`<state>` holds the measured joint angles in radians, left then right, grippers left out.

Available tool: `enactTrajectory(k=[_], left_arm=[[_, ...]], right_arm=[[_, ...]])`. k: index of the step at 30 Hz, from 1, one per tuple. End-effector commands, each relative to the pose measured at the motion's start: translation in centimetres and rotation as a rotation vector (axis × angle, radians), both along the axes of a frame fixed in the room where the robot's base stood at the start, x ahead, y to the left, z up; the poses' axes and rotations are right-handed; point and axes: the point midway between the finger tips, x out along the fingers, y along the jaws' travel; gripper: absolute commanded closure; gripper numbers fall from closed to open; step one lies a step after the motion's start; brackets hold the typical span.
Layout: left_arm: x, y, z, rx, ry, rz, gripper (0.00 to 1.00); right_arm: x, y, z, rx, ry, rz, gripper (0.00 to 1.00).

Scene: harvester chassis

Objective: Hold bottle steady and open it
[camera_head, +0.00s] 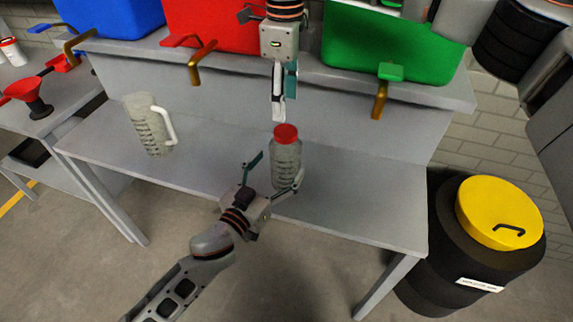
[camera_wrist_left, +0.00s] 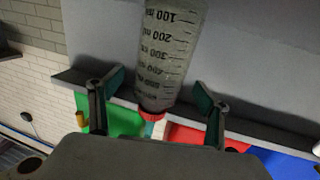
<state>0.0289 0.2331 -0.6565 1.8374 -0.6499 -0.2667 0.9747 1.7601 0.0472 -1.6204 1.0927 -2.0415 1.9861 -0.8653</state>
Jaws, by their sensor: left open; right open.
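The bottle (camera_head: 286,163) is clear with printed measuring marks and a red cap (camera_head: 286,133). It stands upright on the grey bench (camera_head: 215,168). My left gripper (camera_head: 277,174) is open at the near side of the bottle, with one finger to its left and one by its lower right. In the left wrist view the bottle (camera_wrist_left: 168,55) appears upside down between the spread fingers, with a gap on each side. My right gripper (camera_head: 284,100) points down just above the red cap, open and apart from it.
A clear measuring jug (camera_head: 147,125) with a white handle stands on the bench to the left. Blue (camera_head: 112,15), red (camera_head: 215,28) and green (camera_head: 390,45) containers with taps stand on the raised shelf behind. A black barrel with a yellow lid (camera_head: 498,208) stands at the right.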

Motion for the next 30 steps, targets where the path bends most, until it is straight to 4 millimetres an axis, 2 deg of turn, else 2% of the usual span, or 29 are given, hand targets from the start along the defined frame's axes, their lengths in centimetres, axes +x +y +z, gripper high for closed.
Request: enactTrajectory(k=[3,9,20,23,27,28,29,30], left_arm=[[1.7,-0.9,0.1,0.002,-0.002,0.000,0.23],[3.4,-1.8,0.0,0.001,0.000,0.001,0.23],[3.8,-2.1,-0.1,0.001,0.002,0.001,0.23],[3.8,-2.1,0.0,0.001,0.002,0.001,0.44],[3.8,-2.1,0.0,0.001,0.002,0.000,0.80],[3.8,-2.1,0.0,0.001,0.002,0.000,0.83],[3.8,-2.1,0.0,0.001,0.002,0.000,0.96],[3.8,-2.1,0.0,0.001,0.002,0.000,1.00]], right_arm=[[0.0,0.0,0.0,0.001,0.001,0.000,0.48],[0.0,0.0,0.0,0.002,0.000,0.000,0.48],[0.0,0.1,0.0,0.003,0.001,0.000,0.48],[0.0,0.1,0.0,0.003,0.001,0.000,0.48],[0.0,0.1,0.0,0.003,0.001,0.000,0.48],[0.0,0.1,0.0,0.003,0.001,0.000,0.48],[0.0,0.1,0.0,0.003,0.001,0.000,0.48],[0.0,0.1,0.0,0.003,0.001,-0.002,0.48]])
